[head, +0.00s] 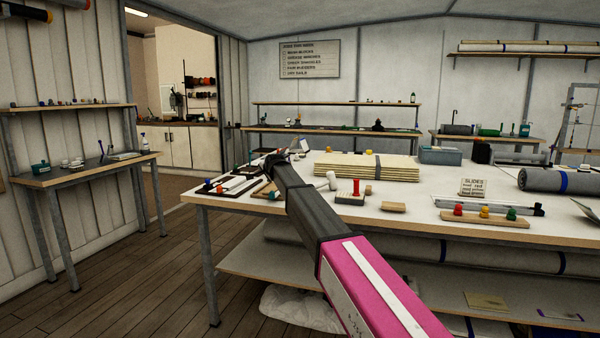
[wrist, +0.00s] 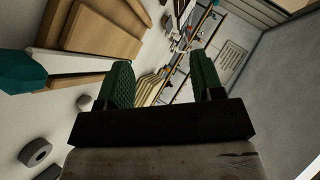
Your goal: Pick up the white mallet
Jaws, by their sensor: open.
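My gripper (head: 293,152) is above the left end of the long white-topped worktable (head: 400,208), at the end of my outstretched arm. In the wrist view its two green ribbed fingers (wrist: 158,78) stand apart with nothing between them. I cannot pick out the white mallet with certainty. A small pale, rounded piece (head: 332,181) stands on the table to the right of my arm; its shape is too small to identify. A dark tray (head: 215,191) with small coloured and white items lies left of the gripper, and part of that area is hidden by my arm.
Floor at left is clear.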

